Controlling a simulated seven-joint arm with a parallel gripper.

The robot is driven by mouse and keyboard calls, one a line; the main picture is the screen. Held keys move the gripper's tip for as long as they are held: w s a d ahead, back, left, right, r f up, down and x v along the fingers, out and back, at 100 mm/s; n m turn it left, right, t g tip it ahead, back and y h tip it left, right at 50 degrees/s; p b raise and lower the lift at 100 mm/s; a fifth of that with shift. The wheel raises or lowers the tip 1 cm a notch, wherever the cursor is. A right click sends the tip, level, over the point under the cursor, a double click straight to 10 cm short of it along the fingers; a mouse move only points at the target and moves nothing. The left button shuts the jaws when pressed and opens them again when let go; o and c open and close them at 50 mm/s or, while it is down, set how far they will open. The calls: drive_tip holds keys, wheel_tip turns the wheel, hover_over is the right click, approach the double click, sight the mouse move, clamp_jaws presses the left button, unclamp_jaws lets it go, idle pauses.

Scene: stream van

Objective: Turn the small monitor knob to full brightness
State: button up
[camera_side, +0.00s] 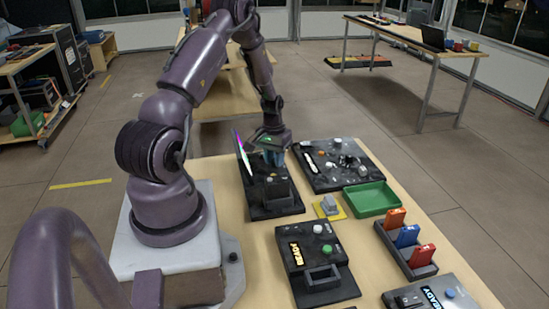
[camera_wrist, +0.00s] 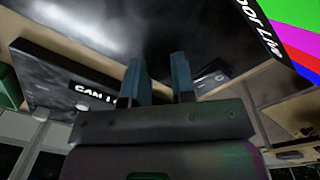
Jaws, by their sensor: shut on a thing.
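The small monitor (camera_side: 242,152) stands tilted on a black base (camera_side: 262,207), its screen lit with colour bars. Part of its bright screen (camera_wrist: 285,30) shows at the top right of the wrist view. My gripper (camera_side: 273,157) points down over the back of this base, just right of the monitor. In the wrist view my gripper's two blue-grey fingers (camera_wrist: 158,80) stand a little apart, with their tips at the dark surface. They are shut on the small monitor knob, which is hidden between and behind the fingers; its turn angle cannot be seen.
A black control panel with knobs (camera_side: 340,165) lies close to my gripper's right. A green tray (camera_side: 371,198), a grey block on a yellow pad (camera_side: 328,206), a "READY" box (camera_side: 312,254) and a rack of coloured cards (camera_side: 407,249) stand nearer. Bare tabletop runs between them.

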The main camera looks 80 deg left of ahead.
sight(273, 159)
idle(0.4)
drive_tip(key=o, duration=0.9)
drive_tip(key=r, duration=1.3)
drive_tip(key=shift+s+a, duration=0.2)
drive_tip(key=s+d+r+m+t, duration=0.1)
drive_tip(key=s+d+r+m, duration=0.1)
drive_tip(key=d+r, duration=0.4)
drive_tip(key=s+d+r+m+t, duration=0.2)
drive_tip(key=d+r+m, duration=0.2)
drive_tip(key=d, duration=1.2)
drive_tip(key=s+d+r+m+t, duration=0.2)
drive_tip(key=d+r+m, duration=0.1)
drive_tip(key=d+r, duration=0.7)
drive_tip(key=shift+d, duration=0.75)
